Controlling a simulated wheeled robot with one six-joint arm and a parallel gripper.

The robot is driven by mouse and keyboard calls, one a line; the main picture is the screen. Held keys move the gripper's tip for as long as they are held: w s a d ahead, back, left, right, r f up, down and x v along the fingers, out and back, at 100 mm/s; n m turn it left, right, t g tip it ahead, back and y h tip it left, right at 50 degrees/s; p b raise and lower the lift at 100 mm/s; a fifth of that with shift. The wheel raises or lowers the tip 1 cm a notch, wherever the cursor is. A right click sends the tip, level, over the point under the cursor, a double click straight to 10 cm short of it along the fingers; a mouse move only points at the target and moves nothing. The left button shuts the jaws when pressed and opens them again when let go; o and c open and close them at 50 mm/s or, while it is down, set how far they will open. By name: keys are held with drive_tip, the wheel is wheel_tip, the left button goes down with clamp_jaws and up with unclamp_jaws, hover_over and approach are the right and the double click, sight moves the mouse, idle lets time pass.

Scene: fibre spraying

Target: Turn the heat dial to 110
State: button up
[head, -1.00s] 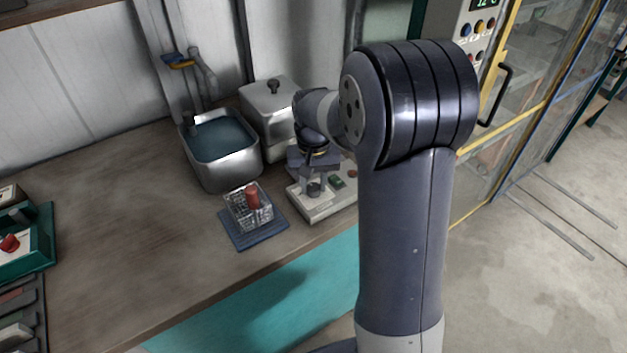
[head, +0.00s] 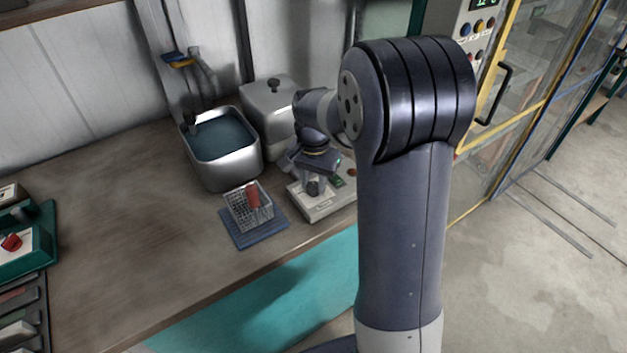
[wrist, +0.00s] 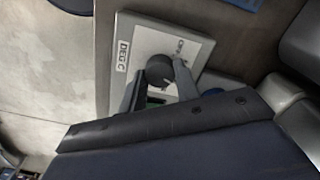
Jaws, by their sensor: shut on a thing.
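The heat dial (wrist: 159,69) is a dark round knob on a pale control box (wrist: 130,27) marked "DEG C". In the wrist view my gripper (wrist: 160,76) is shut on the dial, one finger on each side. In the head view the control box (head: 318,209) sits at the bench's front edge, and my gripper (head: 314,180) reaches down onto it from above, turned at an angle. The dial's scale and setting are too small or covered to read. A green display is partly hidden behind the fingers.
Left of the box, a wire basket (head: 240,212) with a red-handled item stands on a blue mat (head: 250,238). Behind are an open water bath (head: 222,140) and a lidded metal container (head: 268,100). The bench's left middle is clear.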

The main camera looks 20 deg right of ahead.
sight(314, 185)
idle(0.3)
drive_tip(key=o, duration=1)
wheel_tip(314, 185, up, 11)
drive_tip(key=shift+f, duration=0.1)
wheel_tip(314, 185, down, 11)
drive_tip(key=shift+r, duration=0.1)
idle(0.5)
drive_tip(key=shift+r, duration=0.1)
